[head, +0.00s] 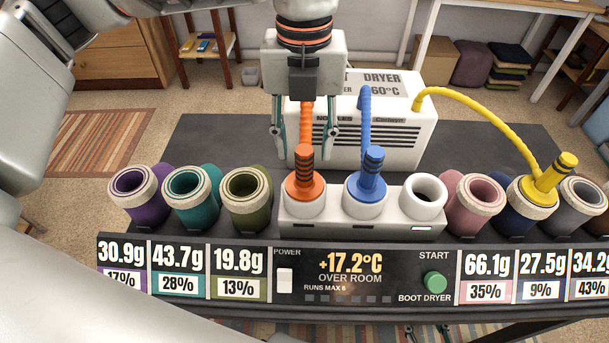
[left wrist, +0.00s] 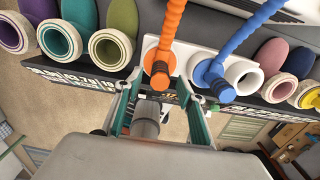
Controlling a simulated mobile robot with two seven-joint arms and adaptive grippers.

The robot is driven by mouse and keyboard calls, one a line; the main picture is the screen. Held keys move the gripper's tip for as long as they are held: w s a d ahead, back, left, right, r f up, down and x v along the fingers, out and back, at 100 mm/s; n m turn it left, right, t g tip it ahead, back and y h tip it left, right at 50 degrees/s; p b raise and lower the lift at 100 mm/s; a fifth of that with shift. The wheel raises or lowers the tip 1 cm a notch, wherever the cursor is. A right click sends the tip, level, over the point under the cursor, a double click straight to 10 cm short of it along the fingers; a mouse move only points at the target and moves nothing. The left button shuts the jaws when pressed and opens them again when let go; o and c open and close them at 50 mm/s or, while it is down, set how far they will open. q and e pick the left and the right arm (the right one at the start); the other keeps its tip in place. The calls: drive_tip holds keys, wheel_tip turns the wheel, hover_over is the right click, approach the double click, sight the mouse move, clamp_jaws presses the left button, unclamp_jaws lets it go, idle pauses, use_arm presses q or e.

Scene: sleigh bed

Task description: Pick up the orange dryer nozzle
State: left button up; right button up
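The orange dryer nozzle (head: 304,178) stands upright in the left socket of the white three-socket block (head: 324,225). Its ribbed orange hose rises behind my left gripper. My left gripper (head: 305,135) is open and empty, pointing down, above and behind the nozzle in the head view. In the left wrist view the orange nozzle (left wrist: 160,72) lies ahead of the spread fingers of the left gripper (left wrist: 160,95), with no contact visible. Small greenish tips at the bottom edge of the head view may be my right gripper; its state is unclear.
A blue nozzle (head: 368,180) fills the middle socket, close beside; the right socket (head: 423,195) is empty. A yellow nozzle (head: 555,172) sits in a navy boot. The white dryer box (head: 415,140) stands behind. Rolled boots, such as the olive one (head: 250,205), flank the block.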

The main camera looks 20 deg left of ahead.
sight(304, 176)
use_arm(q)
drive_tip(key=shift+f, duration=1.3)
clamp_jaws()
drive_tip(key=shift+r, duration=0.15)
